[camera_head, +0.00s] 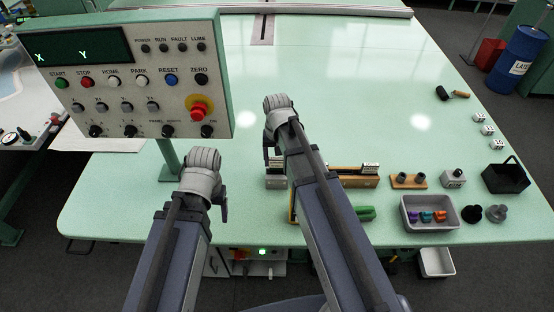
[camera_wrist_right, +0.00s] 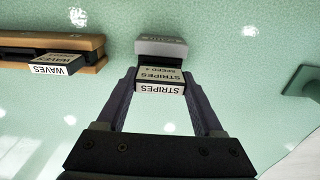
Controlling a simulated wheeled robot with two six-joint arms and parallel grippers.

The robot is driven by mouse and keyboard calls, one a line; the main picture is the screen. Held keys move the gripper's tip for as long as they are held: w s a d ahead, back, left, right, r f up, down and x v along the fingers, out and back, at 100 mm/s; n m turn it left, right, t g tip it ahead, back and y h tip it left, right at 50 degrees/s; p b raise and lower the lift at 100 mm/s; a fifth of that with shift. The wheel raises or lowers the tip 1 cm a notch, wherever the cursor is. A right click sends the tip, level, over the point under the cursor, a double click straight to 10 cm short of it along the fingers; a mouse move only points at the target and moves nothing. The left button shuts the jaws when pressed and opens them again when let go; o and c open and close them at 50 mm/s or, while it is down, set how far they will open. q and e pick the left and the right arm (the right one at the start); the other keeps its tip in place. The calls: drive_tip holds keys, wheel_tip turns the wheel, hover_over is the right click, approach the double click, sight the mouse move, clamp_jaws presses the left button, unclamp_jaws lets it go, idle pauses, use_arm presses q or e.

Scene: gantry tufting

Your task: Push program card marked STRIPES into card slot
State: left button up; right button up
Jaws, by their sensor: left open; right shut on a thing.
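My right gripper (camera_wrist_right: 158,95) is shut on the white-and-dark card marked STRIPES (camera_wrist_right: 158,88), its label facing the camera in the right wrist view. The card's far end meets a grey block (camera_wrist_right: 162,48) with small lettering at its back. I cannot tell whether the card's end is inside a slot there. My left gripper (camera_head: 223,207) is open and empty near the table's front edge.
A wooden rack (camera_head: 359,181) stands beside my right arm; its WAVES card (camera_wrist_right: 56,65) shows in the wrist view. The control panel (camera_head: 125,95) rises at left. A grey tray (camera_head: 428,223) and black basket (camera_head: 507,179) stand at right. The table's back is largely clear.

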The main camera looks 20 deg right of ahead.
use_arm(q)
drive_tip(key=shift+f+b, duration=1.2)
drive_tip(key=shift+f, duration=0.1)
use_arm(e)
drive_tip(key=shift+f, duration=1.25)
drive_tip(key=o, duration=1.6)
drive_tip(key=shift+c, duration=0.2)
use_arm(q)
drive_tip(key=shift+r, duration=0.2)
use_arm(e)
drive_tip(key=shift+r, duration=0.15)
wheel_tip(320, 180, up, 8)
drive_tip(key=p, duration=0.8)
use_arm(q)
wheel_tip(320, 180, up, 8)
drive_tip(key=shift+f, duration=0.25)
use_arm(e)
drive_tip(key=shift+f, duration=0.2)
drive_tip(key=shift+f, duration=0.1)
use_arm(q)
wheel_tip(320, 180, down, 8)
drive_tip(key=b, duration=0.8)
use_arm(e)
wheel_tip(320, 180, down, 8)
drive_tip(key=shift+r, duration=0.1)
use_arm(q)
drive_tip(key=shift+r, duration=0.2)
use_arm(e)
drive_tip(key=shift+r, duration=0.2)
